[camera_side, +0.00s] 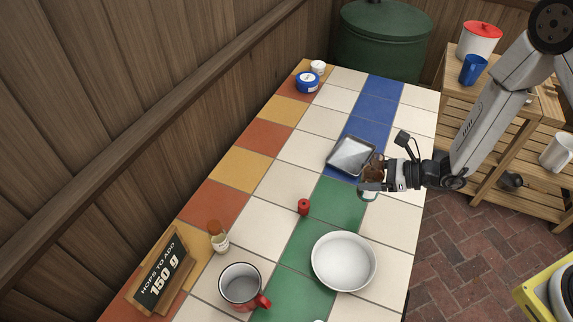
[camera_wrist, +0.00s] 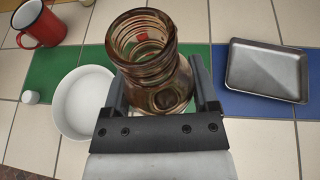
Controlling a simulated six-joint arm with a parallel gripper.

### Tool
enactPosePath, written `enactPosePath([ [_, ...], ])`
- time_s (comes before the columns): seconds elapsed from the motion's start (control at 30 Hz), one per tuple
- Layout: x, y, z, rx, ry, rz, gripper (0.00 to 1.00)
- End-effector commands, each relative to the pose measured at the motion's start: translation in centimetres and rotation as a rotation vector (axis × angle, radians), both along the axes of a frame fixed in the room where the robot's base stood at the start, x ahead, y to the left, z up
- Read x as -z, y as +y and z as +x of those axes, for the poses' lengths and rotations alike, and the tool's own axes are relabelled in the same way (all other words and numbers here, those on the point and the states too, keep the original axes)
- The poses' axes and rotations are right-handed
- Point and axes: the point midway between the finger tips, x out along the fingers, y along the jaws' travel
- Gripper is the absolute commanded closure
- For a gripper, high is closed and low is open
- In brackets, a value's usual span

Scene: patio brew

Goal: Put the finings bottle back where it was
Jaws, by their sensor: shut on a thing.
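My gripper (camera_side: 372,187) is shut on a brown, see-through glass bottle (camera_wrist: 152,55) with a wide round mouth. The bottle also shows in the side view (camera_side: 374,171), partly covered by the jaws. It is held over the right side of the tiled table, just in front of the metal tray. No label shows on it, so I cannot tell whether it is the finings bottle. A small bottle (camera_side: 220,241) with an orange-brown upper part and a pale label stands near the sign at the left.
A metal tray (camera_side: 345,166), a white bowl (camera_side: 343,262), a red-handled mug (camera_side: 240,286) and a small red item (camera_side: 304,207) stand on the table. A hops sign (camera_side: 160,272) reads 150 g. A blue-white tin (camera_side: 307,83) and white jar (camera_side: 318,67) stand far back. Middle-left tiles are clear.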

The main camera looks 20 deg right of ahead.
Motion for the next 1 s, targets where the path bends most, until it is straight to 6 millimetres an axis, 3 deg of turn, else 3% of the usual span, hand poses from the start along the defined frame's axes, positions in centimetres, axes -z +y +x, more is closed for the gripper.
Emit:
enactPosePath([
  [0.4, 3.5, 0.0, 0.0, -0.002, 0.001, 0.000, 1.00],
  [0.77, 4.1, 0.1, 0.0, -0.002, 0.001, 0.000, 1.00],
  [1.0, 5.8, 0.0, 0.0, -0.001, 0.001, 0.001, 1.00],
])
